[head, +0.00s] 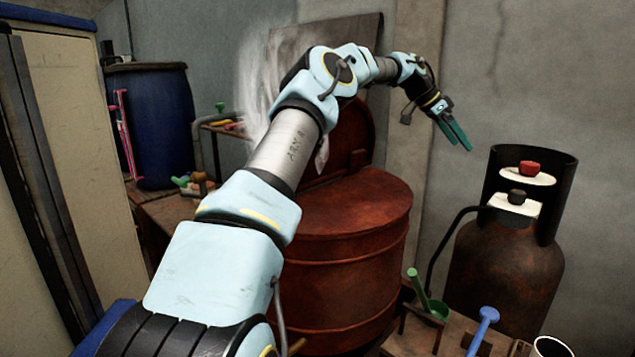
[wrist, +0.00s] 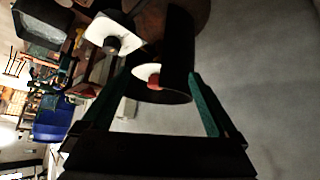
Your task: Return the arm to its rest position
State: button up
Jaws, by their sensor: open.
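My arm reaches up and across the head view, over a rusty red vat. My gripper (head: 455,134) is at its far end, to the right of the vat and above and left of the gas cylinder. Its green fingers point down and to the right. In the wrist view my gripper (wrist: 207,105) shows two green fingers spread apart with nothing held between them. The cylinder's collar and red knob show beyond the fingers, apart from them.
The red vat (head: 345,260) stands under my arm. A dark gas cylinder (head: 505,275) with a red knob (head: 529,168) stands at right. A low wooden table with a green scoop (head: 418,290) and a blue tool (head: 487,315) is in front. A blue drum (head: 160,120) is at left.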

jog(key=s+a+f+n+t+y, duration=0.1)
jog(key=s+a+f+n+y, duration=0.2)
jog(key=a, duration=0.6)
jog(key=s+a+f+n+y, duration=0.1)
jog(key=s+a+f+n, duration=0.2)
jog(key=s+a+f, duration=0.4)
jog(key=s+a+f+n+t+y, duration=0.1)
jog(key=s+a+f+n+y, duration=0.15)
jog(key=a, duration=0.75)
jog(key=s+a+f+n+y, duration=0.1)
jog(key=s+a+n, duration=0.3)
jog(key=s+a, duration=0.5)
jog(key=s+a+f+n, duration=0.3)
jog(key=s+a+n, duration=0.1)
jog(key=s+a, duration=0.5)
jog(key=shift+f+y+b, duration=0.35)
jog(key=shift+f, duration=0.05)
